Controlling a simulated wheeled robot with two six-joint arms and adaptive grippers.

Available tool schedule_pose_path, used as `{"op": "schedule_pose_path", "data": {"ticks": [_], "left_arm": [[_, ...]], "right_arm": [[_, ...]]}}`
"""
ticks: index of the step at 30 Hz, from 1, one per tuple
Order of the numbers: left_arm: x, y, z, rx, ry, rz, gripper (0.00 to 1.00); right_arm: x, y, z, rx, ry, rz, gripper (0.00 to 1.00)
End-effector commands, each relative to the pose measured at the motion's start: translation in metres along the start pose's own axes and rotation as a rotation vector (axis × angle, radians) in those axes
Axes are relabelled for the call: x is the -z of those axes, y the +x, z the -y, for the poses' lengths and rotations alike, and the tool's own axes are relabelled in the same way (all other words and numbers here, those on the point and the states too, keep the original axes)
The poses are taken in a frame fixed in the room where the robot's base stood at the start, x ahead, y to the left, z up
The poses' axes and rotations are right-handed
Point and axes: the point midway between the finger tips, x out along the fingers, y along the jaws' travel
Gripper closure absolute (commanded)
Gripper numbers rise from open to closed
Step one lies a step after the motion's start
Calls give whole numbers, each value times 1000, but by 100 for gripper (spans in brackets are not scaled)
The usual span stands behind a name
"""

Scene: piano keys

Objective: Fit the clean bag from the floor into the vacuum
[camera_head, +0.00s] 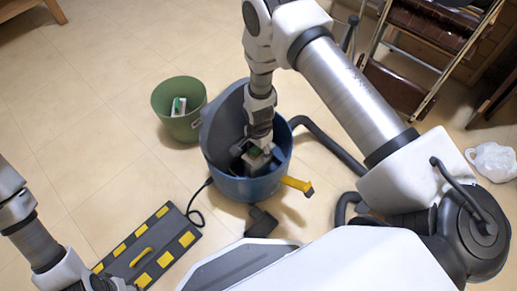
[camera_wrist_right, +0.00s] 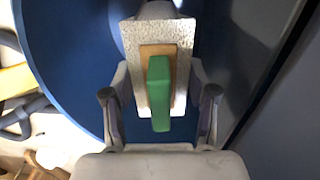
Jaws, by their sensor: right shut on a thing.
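The vacuum is a blue drum (camera_head: 243,190) with its grey lid (camera_head: 218,124) tipped open at the left. My right gripper (camera_head: 256,150) reaches down into the drum's mouth. It is shut on a pale speckled bag (camera_wrist_right: 130,60) with a tan collar and a green tab (camera_wrist_right: 160,92), seen in the right wrist view between the two fingers (camera_wrist_right: 160,105). The blue drum wall (camera_wrist_right: 60,70) surrounds it there. The bag's far end and the drum's inside fitting are hidden. My left gripper (camera_head: 108,284) is at the bottom left edge, partly cut off.
A green bin (camera_head: 166,95) holding a white and green item stands left of the vacuum. A black board with yellow marks (camera_head: 148,247) lies at lower left. A black hose (camera_head: 330,145), a white crumpled bag (camera_head: 493,161) and a folding chair (camera_head: 425,60) are at right. Floor at upper left is clear.

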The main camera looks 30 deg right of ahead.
Motion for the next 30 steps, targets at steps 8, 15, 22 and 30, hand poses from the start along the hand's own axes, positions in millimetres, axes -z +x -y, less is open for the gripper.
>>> {"op": "schedule_pose_path", "data": {"ticks": [8,15,22,30], "left_arm": [[0,6,0,0,0,0,55],[0,11,0,0,0,0,55],[0,15,0,0,0,0,55],[0,16,0,0,0,0,55]], "right_arm": [[0,9,0,1,0,0,100],[0,16,0,1,0,0,100],[0,23,0,1,0,0,100],[0,25,0,1,0,0,100]]}}
